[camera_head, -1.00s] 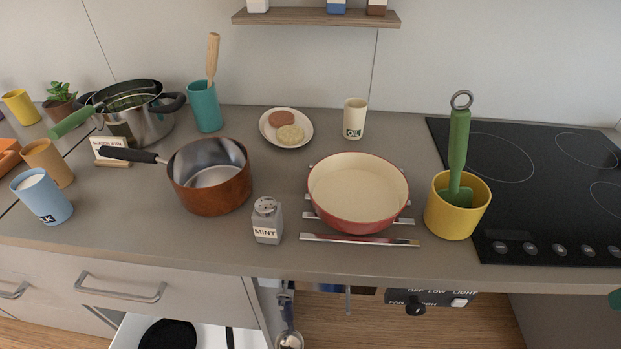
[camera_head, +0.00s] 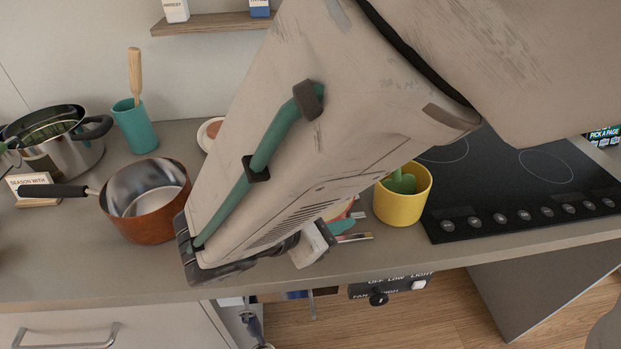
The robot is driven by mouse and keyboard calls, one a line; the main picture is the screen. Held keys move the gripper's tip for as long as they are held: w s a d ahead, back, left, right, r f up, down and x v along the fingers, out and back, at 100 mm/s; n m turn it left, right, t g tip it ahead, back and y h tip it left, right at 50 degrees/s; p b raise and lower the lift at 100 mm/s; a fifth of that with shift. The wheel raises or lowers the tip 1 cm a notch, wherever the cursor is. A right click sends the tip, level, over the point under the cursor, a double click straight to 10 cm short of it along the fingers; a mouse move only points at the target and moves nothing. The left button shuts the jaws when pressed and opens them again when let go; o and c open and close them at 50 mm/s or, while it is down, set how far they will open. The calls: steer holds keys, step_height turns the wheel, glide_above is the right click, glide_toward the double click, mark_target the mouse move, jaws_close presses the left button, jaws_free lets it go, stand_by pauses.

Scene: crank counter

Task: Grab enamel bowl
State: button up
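The enamel bowl (camera_head: 341,209), red outside and cream inside, stands on the counter left of the yellow pot. My arm hides nearly all of it; only a small part of its right side shows. My gripper (camera_head: 333,227) is at the bowl's front right, partly behind my own arm. A teal finger part shows close to the bowl's visible edge. I cannot tell whether it touches the bowl or whether the fingers are open or shut.
The yellow pot (camera_head: 402,204) with a green utensil stands close to the right of my gripper. A copper saucepan (camera_head: 147,213) is at the left, near my arm. The black cooktop (camera_head: 520,190) lies right. A metal bar (camera_head: 355,238) shows at the front.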

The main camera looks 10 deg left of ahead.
steer(key=a, duration=0.1)
steer(key=s+a+n+t, duration=0.1)
steer(key=a+f+n, duration=0.1)
steer(key=shift+s+a+f+t+y, duration=0.1)
steer(key=shift+s+a+t+y, duration=0.05)
steer(key=shift+t+y, duration=0.15)
steer(key=shift+f, duration=0.2)
steer(key=x, duration=0.7)
jaws_close()
